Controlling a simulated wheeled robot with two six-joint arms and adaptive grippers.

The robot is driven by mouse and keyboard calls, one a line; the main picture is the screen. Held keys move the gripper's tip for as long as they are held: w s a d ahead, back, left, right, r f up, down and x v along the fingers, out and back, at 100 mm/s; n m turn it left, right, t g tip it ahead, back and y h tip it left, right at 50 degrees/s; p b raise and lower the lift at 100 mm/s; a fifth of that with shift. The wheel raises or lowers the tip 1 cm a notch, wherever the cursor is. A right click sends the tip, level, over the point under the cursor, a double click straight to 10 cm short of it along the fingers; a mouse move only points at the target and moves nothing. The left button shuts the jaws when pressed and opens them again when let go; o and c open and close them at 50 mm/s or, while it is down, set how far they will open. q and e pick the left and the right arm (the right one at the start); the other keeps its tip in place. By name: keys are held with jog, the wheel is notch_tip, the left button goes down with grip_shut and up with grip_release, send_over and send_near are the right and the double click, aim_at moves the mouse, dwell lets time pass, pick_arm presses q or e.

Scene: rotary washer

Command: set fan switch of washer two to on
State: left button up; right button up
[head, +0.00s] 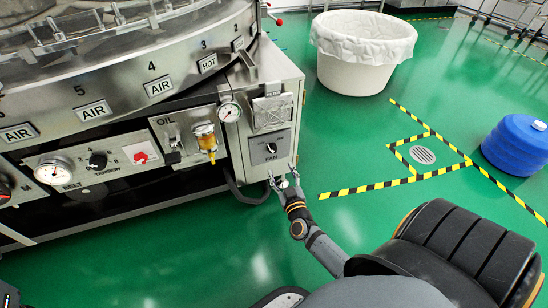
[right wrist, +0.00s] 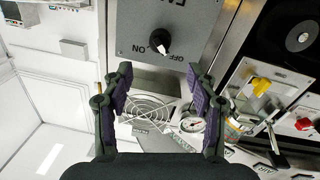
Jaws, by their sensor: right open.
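The fan switch (head: 271,147) is a small black knob on a grey panel marked FAN, on the steel box at the right end of the washer. In the right wrist view the knob (right wrist: 160,39) appears upside down, with a white mark at its lower edge near the OFF and ON lettering. I cannot tell clearly which word it points at. My right gripper (head: 283,178) is just below and in front of the panel. In the right wrist view its two fingers (right wrist: 158,76) are apart and empty, with the knob beyond the tips, not touched. My left gripper is not in view.
A filter grille (head: 272,112) is above the switch, and a pressure gauge (head: 229,111) and oil cup (head: 206,138) are left of it. A white lined bin (head: 345,75) and a blue round object (head: 520,145) stand on the green floor. Striped tape marks the open floor at right.

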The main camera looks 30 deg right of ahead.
aim_at(274, 152)
jog(key=b+x, duration=0.3)
jog(key=x, duration=0.6)
jog(key=shift+w+f, duration=0.1)
jog(key=shift+f, duration=0.1)
jog(key=shift+w+d+r, duration=0.1)
jog(key=shift+w+d, duration=0.05)
jog(key=shift+w, duration=0.15)
jog(key=c, duration=1.2)
